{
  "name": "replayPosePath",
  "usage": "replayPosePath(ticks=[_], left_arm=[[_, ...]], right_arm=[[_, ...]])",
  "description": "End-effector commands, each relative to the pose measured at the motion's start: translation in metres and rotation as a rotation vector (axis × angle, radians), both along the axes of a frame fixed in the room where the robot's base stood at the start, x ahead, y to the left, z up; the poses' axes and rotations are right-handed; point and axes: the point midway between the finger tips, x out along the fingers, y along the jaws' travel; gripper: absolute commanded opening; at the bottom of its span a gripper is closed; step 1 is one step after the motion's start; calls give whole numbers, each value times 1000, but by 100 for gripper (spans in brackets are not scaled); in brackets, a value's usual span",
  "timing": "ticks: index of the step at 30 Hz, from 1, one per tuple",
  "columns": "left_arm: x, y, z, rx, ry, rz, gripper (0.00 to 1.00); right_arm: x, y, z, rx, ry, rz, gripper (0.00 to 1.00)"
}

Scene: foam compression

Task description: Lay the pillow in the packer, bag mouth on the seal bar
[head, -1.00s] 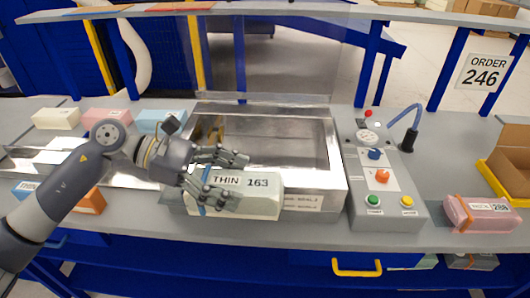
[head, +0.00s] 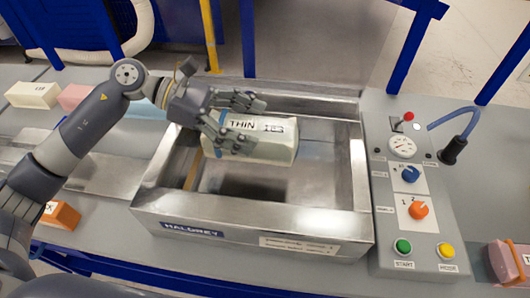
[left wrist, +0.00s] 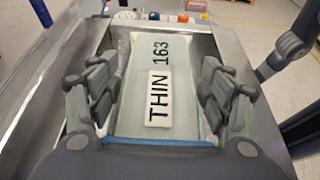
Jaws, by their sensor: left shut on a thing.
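The pillow (head: 262,143) is a pale, bagged block with a THIN label and the number 163. It is over the open chamber of the steel packer (head: 250,222), towards its back, with a dark shadow beneath it on the chamber floor. My left gripper (head: 236,120) is shut on the pillow near its left end. The left wrist view shows the pillow (left wrist: 160,85) between the finger sets, with a blue strip (left wrist: 160,142) across its near end. A tan bar (head: 193,170) runs along the chamber's left inside; I cannot tell whether it is the seal bar. My right gripper is out of view.
A control panel (head: 413,220) with a gauge, knobs and buttons stands right of the packer, with a blue hose (head: 468,124) behind it. A pink pack (head: 508,262) lies at the far right. Pale blocks (head: 32,94) and an orange one (head: 62,215) lie left.

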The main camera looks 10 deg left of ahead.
Motion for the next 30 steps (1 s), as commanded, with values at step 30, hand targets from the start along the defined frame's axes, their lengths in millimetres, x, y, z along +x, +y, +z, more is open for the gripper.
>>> replayPosePath(ticks=[30], left_arm=[[0,0,-93,0,1,0,56]], right_arm=[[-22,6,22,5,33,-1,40]])
